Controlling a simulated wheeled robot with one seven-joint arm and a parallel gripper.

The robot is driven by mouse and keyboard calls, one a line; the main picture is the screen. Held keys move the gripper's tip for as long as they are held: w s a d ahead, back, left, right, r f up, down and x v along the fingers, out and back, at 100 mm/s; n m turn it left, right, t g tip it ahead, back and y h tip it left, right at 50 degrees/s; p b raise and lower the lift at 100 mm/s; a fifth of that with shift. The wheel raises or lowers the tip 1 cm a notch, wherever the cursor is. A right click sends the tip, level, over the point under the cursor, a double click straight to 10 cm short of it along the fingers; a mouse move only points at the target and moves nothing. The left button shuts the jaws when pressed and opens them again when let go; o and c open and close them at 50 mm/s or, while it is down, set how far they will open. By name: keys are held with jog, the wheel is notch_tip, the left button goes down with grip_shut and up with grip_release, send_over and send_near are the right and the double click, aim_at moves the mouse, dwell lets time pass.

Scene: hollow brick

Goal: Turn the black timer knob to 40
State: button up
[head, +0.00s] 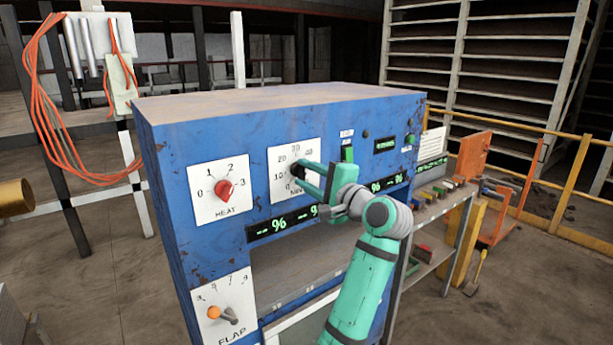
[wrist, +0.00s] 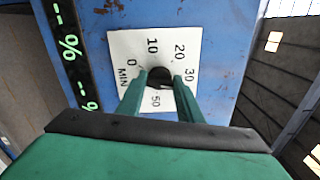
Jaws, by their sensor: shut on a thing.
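The black timer knob (head: 296,171) sits on a white dial plate (head: 279,158) marked MIN on the front of the blue machine. My green gripper (head: 304,174) reaches it from the right, its fingers shut on the knob. In the wrist view, the knob (wrist: 160,77) is between the two fingertips (wrist: 161,80). The dial plate (wrist: 130,48) appears turned there, with 0, 10, 20, 30 and 50 readable. The fingers cover part of the scale. I cannot tell which number the knob points at.
A red HEAT knob (head: 224,189) is left of the timer dial, and an orange FLAP knob (head: 214,312) is lower left. Green displays (head: 283,223) run below the dials. A bench (head: 452,198) with small blocks stands at the right.

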jog(key=m, duration=0.4)
jog(key=shift+m, duration=1.8)
jog(key=o, duration=1.1)
jog(key=shift+d, duration=0.1)
jog(key=v, duration=1)
jog(key=shift+s+d, duration=0.15)
jog(key=shift+s, duration=0.15)
